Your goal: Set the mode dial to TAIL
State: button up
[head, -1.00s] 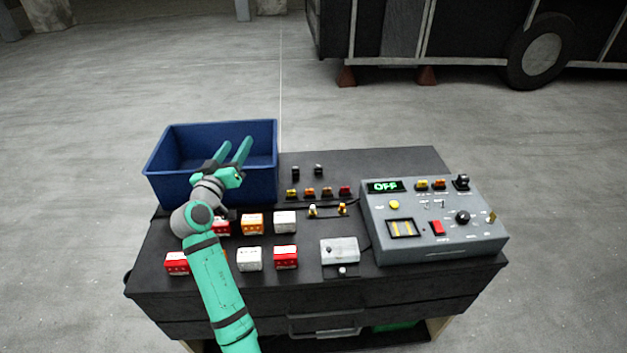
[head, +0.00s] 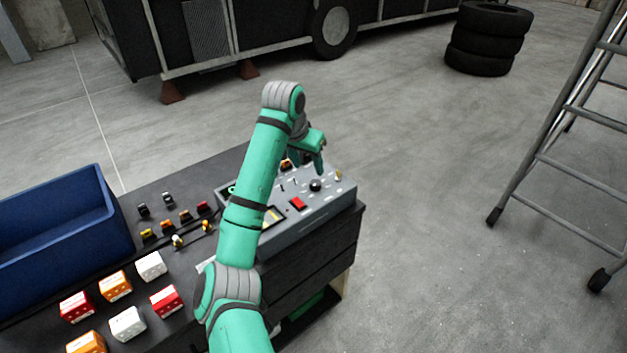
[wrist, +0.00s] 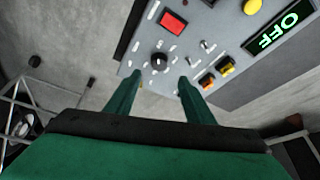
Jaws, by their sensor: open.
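The mode dial is a round black knob on the grey control panel (head: 285,225). It shows right of the red button in the head view (head: 316,186) and above the gap between my fingers in the wrist view (wrist: 159,60). Its labels are too small to read. My gripper (head: 318,158) is open and points down over the panel's far right part. In the wrist view my gripper (wrist: 155,88) has its fingers spread to either side just below the dial, apart from it. The panel display reads OFF in the wrist view (wrist: 283,30).
The panel also carries a red button (wrist: 173,22), toggle switches (wrist: 190,52) and yellow and orange switches (wrist: 216,73). A blue bin (head: 60,235) and several red, orange and white boxes stand left on the bench. A ladder (head: 565,150) stands right. Floor between is clear.

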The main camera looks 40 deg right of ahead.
aim_at(315, 182)
jog(key=x, duration=0.8)
jog(key=shift+d+f, duration=0.15)
jog(key=shift+d, duration=0.1)
jog(key=shift+x, duration=0.85)
jog(key=shift+a, duration=0.1)
jog(key=shift+w, duration=0.1)
jog(key=c, duration=1)
